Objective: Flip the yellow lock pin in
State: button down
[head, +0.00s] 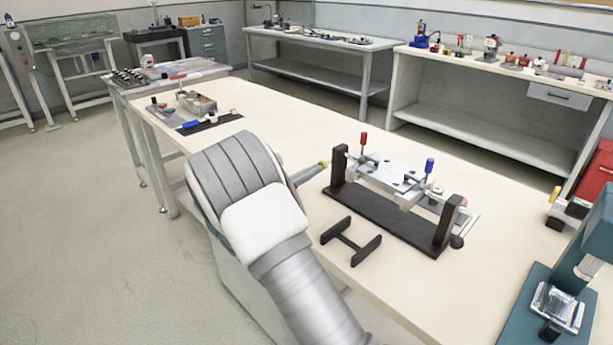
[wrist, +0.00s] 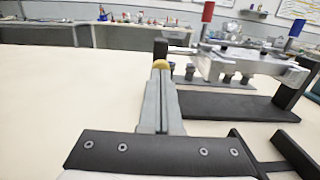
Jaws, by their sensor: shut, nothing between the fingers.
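The yellow lock pin (head: 323,164) shows as a small rounded yellow end at the left side of the fixture. In the wrist view the yellow end (wrist: 160,64) sits right at the tips of my gripper (wrist: 161,75), in front of the fixture's dark left upright. My gripper (head: 316,170) is shut with its fingers together and empty. I cannot tell whether the tips touch the pin. The rest of the pin is hidden. The fixture has a black base (head: 385,217) and a silver plate assembly (head: 392,180) between two dark uprights.
A red handle (head: 363,139) and a blue handle (head: 430,165) stand up from the fixture. A black H-shaped piece (head: 351,241) lies in front on the cream table. A teal machine (head: 555,300) stands at the right.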

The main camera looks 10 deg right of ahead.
jog(key=shift+p+x, duration=0.4)
jog(key=shift+x, duration=0.65)
jog(key=p+v, duration=0.2)
jog(key=v, duration=1.2)
jog(key=shift+a, duration=0.2)
jog(key=shift+r, duration=0.1)
